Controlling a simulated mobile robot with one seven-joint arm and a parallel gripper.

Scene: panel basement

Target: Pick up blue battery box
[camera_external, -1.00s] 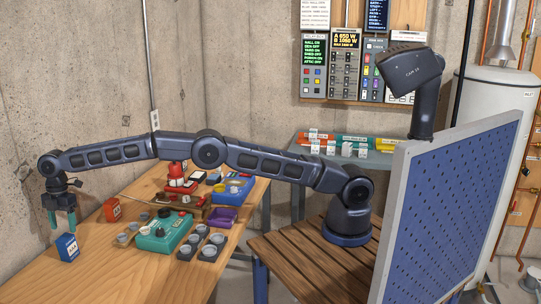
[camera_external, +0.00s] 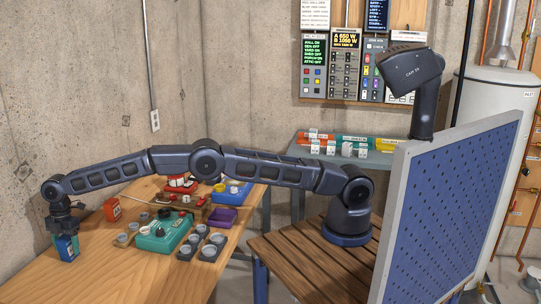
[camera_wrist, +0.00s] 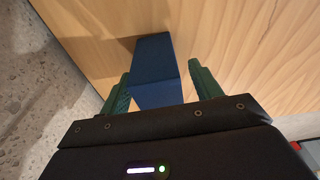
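The blue battery box (camera_external: 66,251) stands upright on the wooden table (camera_external: 120,265) near its left end. My gripper (camera_external: 65,242) is lowered over it from above. In the wrist view, the blue box (camera_wrist: 157,75) lies between the two green fingers of my gripper (camera_wrist: 158,80). One finger is on each side, with a narrow gap showing at the right finger; contact at the left finger is hard to tell. The fingers look open around the box, which rests on the table.
A red-orange box (camera_external: 112,209) stands just behind and right of the blue box. The concrete wall (camera_external: 60,100) rises behind the table. The table front is clear.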

